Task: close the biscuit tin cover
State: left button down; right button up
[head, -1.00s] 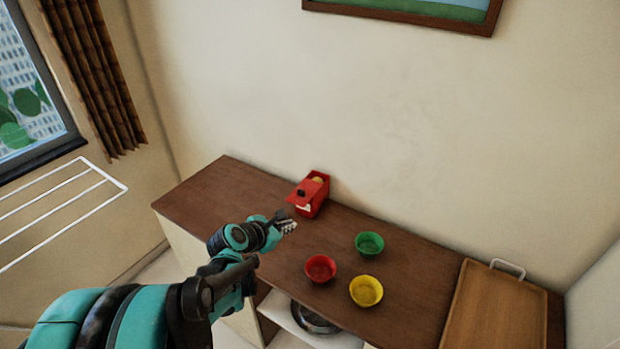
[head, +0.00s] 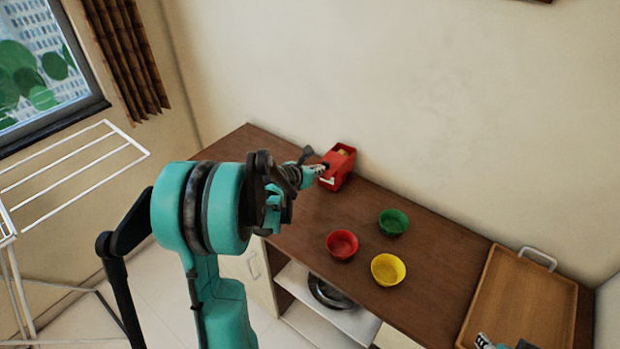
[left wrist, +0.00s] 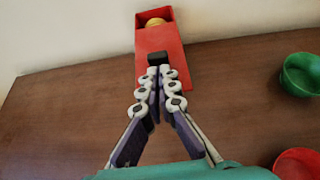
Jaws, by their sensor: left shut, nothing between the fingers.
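The red biscuit tin (head: 342,160) stands on the brown counter near the wall. Its top is partly open at the far end, where something round and yellow (left wrist: 155,22) shows inside in the left wrist view. The red cover (left wrist: 177,49) sticks out towards my left gripper and bears a black knob (left wrist: 158,58). My left gripper (left wrist: 160,74) is shut and empty, its fingertips at the near side of the knob; contact is unclear. In the head view the left gripper (head: 318,170) is at the tin's near end. A part of my right gripper (head: 484,341) shows at the bottom edge.
Green (head: 393,222), red (head: 342,244) and yellow (head: 388,269) bowls stand on the counter (head: 300,221) right of the tin. A wooden tray (head: 520,295) lies at the right end. A white drying rack (head: 85,170) stands at the left.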

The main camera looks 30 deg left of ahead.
aim_at(331, 156)
pick_arm(q)
jog(key=shift+w, duration=0.5)
jog(key=w, duration=0.7)
jog(key=shift+s, duration=0.1)
